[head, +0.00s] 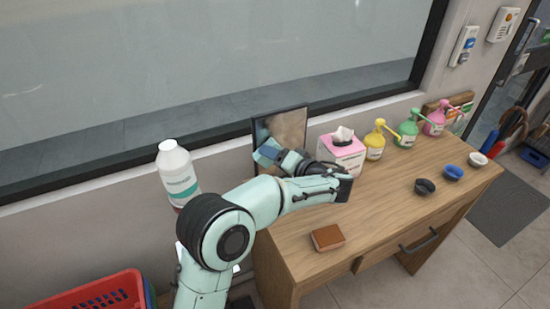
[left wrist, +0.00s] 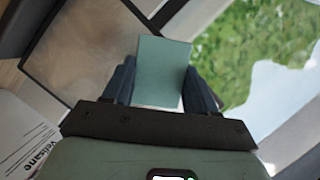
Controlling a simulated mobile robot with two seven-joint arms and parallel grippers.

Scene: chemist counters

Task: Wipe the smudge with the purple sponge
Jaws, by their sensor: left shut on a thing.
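My left gripper (head: 273,156) is shut on a flat blue-green block (head: 266,149), which looks like a sponge; I see no purple on it. In the left wrist view the block (left wrist: 162,68) stands out between the two dark fingers of the gripper (left wrist: 160,88). A dark-framed panel (head: 291,126) leans by the wall at the back of the wooden counter, just behind the block. Its surface looks brownish; I cannot make out a clear smudge edge. The panel also fills the upper left of the left wrist view (left wrist: 85,45). I cannot tell whether block and panel touch.
A pink tissue box (head: 342,154) stands right of the panel, near my forearm. Yellow (head: 375,146), green and pink pump bottles follow along the wall. A brown block (head: 327,237) and small bowls (head: 424,187) lie on the counter (head: 390,205). A white bottle (head: 178,174) is at left.

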